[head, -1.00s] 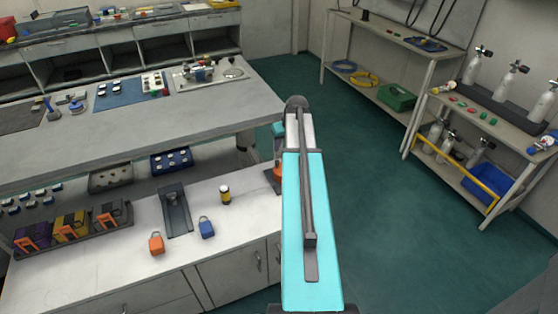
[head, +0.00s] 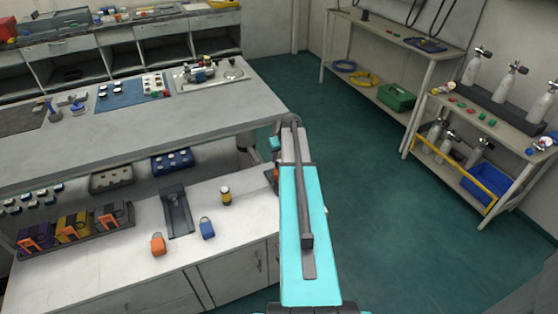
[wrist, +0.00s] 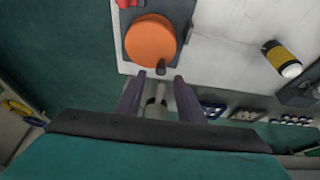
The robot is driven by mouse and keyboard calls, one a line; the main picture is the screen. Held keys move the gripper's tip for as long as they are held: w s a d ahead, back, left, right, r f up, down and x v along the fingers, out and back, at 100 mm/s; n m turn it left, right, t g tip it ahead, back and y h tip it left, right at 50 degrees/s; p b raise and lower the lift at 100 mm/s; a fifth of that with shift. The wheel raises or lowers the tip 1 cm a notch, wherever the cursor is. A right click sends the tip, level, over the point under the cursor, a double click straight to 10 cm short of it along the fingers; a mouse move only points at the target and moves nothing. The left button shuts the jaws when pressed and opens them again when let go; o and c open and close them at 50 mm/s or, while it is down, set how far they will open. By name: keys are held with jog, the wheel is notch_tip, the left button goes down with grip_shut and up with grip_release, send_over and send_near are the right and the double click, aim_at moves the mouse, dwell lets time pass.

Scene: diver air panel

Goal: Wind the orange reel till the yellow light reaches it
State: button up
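The orange reel (wrist: 150,40) sits on a dark grey base at the edge of the white counter in the wrist view. A short dark crank knob (wrist: 161,68) is on its near rim. My gripper (wrist: 159,77) is open, its two fingers apart with the knob at the gap between the tips; I cannot tell whether they touch it. In the head view my arm hides the gripper and nearly all of the reel. A black and yellow cylinder with a pale end (wrist: 282,58) lies in the wrist view, perhaps the yellow light; it also shows in the head view (head: 226,196).
A red item (wrist: 128,3) is beside the reel. On the white counter (head: 120,262) are an orange padlock (head: 158,244), a blue padlock (head: 207,228) and a grey holder (head: 177,212). The long bench (head: 150,135) overhangs behind. Green floor is open to the right.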

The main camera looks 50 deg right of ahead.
aim_at(278, 162)
jog(key=shift+p+x, duration=0.5)
jog(key=shift+x, duration=2.2)
